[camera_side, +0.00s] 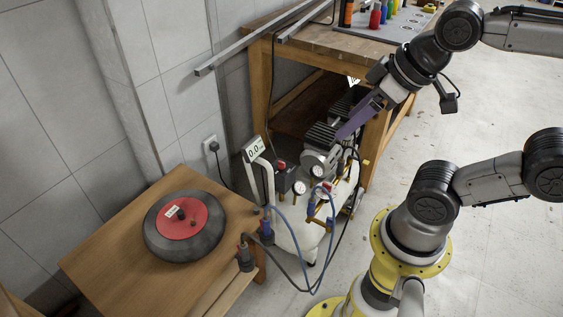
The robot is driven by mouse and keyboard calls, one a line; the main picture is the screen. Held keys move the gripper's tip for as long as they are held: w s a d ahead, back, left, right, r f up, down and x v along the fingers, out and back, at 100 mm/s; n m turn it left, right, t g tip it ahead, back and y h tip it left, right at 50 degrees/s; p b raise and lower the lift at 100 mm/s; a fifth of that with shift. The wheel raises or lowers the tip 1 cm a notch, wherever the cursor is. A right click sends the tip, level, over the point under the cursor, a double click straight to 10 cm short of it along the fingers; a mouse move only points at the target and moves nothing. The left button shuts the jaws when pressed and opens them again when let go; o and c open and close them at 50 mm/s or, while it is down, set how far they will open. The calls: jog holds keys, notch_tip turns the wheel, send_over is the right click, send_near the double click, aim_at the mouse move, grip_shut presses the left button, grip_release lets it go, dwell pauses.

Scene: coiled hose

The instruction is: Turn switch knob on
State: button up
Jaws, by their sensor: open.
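An air compressor (290,230) with a pale tank stands on the floor between the low table and the workbench. A small red knob (281,165) sits on top of a dark box on the compressor, likely the switch knob; its turn position is too small to read. My gripper (342,134), with long purple fingers, is open and points down-left above the compressor's grey motor, up and right of the red knob. It appears apart from the knob. The fingers overlap in this view, so the gap between them is hidden.
Blue and black hoses (298,270) loop beside the compressor. A wooden workbench (325,40) with coloured bottles stands behind. A wall socket (213,146) holds a plug.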

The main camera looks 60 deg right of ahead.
jog(key=w+d+r+n, duration=0.1)
jog(key=w+r, duration=0.2)
jog(key=w, duration=0.4)
jog(key=w+d+r, duration=0.1)
jog(key=w+r, duration=0.3)
jog(key=w, duration=0.3)
jog(key=w+d+f+g+h, duration=0.1)
jog(key=w+d+f, duration=0.25)
jog(key=w, duration=0.45)
jog(key=w+d+f, duration=0.3)
jog(key=w+d, duration=0.2)
jog(key=w, duration=0.2)
jog(key=m+g+y, duration=0.1)
jog(key=m+g, duration=0.1)
jog(key=g, duration=0.3)
send_over(282, 162)
notch_tip(282, 162, down, 34)
notch_tip(282, 162, down, 14)
jog(key=shift+w+r, duration=0.15)
grip_shut()
